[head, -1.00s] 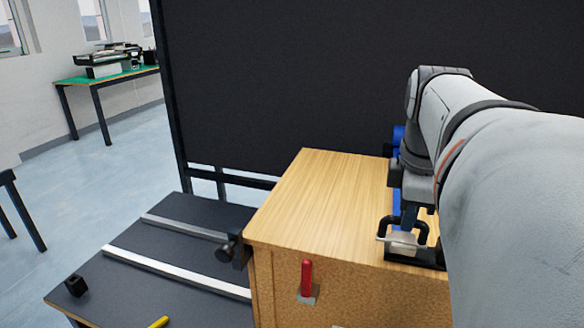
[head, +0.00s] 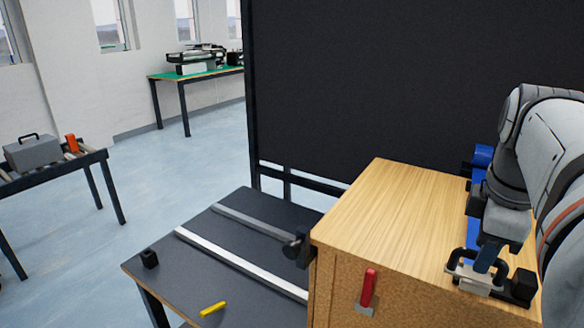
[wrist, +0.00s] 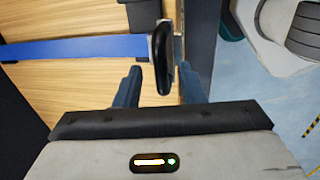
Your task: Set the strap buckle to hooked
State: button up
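The strap buckle (head: 470,278), with a pale metal loop, sits on the near right part of the wooden crate top. A blue strap (wrist: 85,49) runs flat across the wood to it in the wrist view. The same strap (head: 473,205) shows partly behind my arm in the head view. The buckle's dark lever (wrist: 161,60) stands up in the wrist view. My gripper (wrist: 161,76) is open, with one dark blue finger on each side of the lever. I see gaps on both sides and no grip. Whether the buckle is hooked is unclear.
The wooden crate (head: 385,200) has a red handle (head: 368,287) on its front. A dark table (head: 190,270) with metal rails, a yellow piece (head: 212,309) and a black block (head: 149,259) stands left. A dark panel (head: 400,80) rises behind.

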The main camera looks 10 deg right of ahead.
notch_tip(320, 180, up, 10)
jog(key=p, duration=0.2)
dwell(0.4)
jog(key=shift+a, duration=0.1)
jog(key=w+a+f+m+y+p, duration=0.1)
jog(key=a+f+m+p, duration=0.8)
jog(key=a+f, duration=0.6)
jog(key=a+m, duration=0.1)
jog(key=a, duration=0.1)
jog(key=shift+w+a+f+t, duration=0.3)
jog(key=shift+a+f+t, duration=0.05)
jog(key=shift+f+t, duration=0.05)
